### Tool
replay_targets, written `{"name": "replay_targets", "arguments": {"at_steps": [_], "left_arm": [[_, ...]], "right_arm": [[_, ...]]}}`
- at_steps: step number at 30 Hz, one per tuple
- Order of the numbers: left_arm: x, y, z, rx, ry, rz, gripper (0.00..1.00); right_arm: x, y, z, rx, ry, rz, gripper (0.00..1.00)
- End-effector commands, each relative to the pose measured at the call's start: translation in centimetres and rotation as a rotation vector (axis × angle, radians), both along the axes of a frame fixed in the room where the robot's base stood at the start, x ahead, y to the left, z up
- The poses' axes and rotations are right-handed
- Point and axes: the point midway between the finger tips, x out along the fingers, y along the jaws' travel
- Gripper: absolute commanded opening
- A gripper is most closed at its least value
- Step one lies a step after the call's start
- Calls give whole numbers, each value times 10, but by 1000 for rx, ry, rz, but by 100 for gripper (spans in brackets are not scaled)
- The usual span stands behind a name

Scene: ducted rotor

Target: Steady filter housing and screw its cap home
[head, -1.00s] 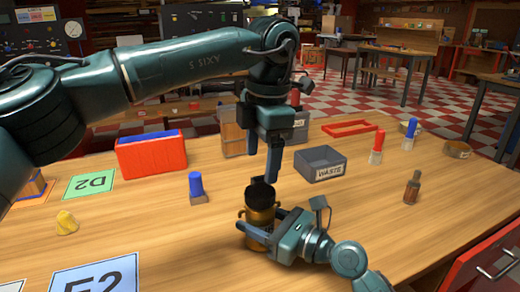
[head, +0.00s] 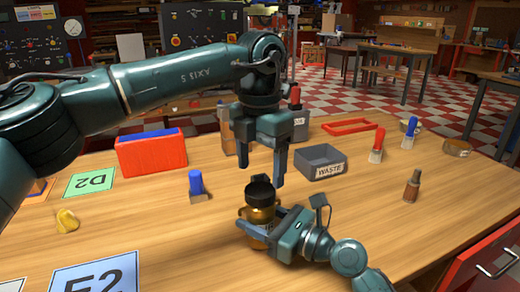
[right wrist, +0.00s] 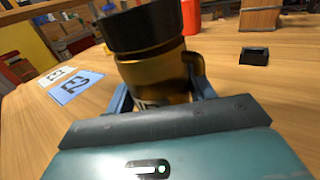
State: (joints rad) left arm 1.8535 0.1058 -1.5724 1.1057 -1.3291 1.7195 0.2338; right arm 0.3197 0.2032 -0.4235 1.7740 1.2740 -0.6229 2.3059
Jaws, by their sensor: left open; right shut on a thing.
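The amber filter housing (head: 258,214) stands upright near the middle of the table, and also shows in the right wrist view (right wrist: 160,75). My right gripper (head: 255,232) is shut on its body from the right. The black cap (head: 260,190) sits on top of the housing; it fills the upper part of the right wrist view (right wrist: 145,28). I cannot tell how deep its thread is engaged. My left gripper (head: 264,168) is open and empty, pointing down just above the cap, with its fingers spread apart.
A grey WASTE bin (head: 320,163) is behind and right of the housing. A red bin (head: 152,156) and a blue-handled brush (head: 197,186) are to the left. A brown bottle-like item (head: 412,187) stands at right.

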Motion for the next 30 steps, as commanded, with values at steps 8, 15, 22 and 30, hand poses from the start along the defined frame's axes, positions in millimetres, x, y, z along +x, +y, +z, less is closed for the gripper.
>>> {"name": "replay_targets", "arguments": {"at_steps": [8, 15, 22, 30], "left_arm": [[0, 0, -39, 1, 0, 0, 72], [0, 0, -49, 0, -1, 0, 72], [0, 0, -49, 0, -1, 0, 69], [0, 0, -48, 0, -1, 0, 47]], "right_arm": [[0, 0, 0, -1, 1, 0, 0], [0, 0, 0, 0, 1, 0, 0], [0, 0, 0, 0, 1, 0, 0], [0, 0, 0, 0, 1, 0, 0]]}}
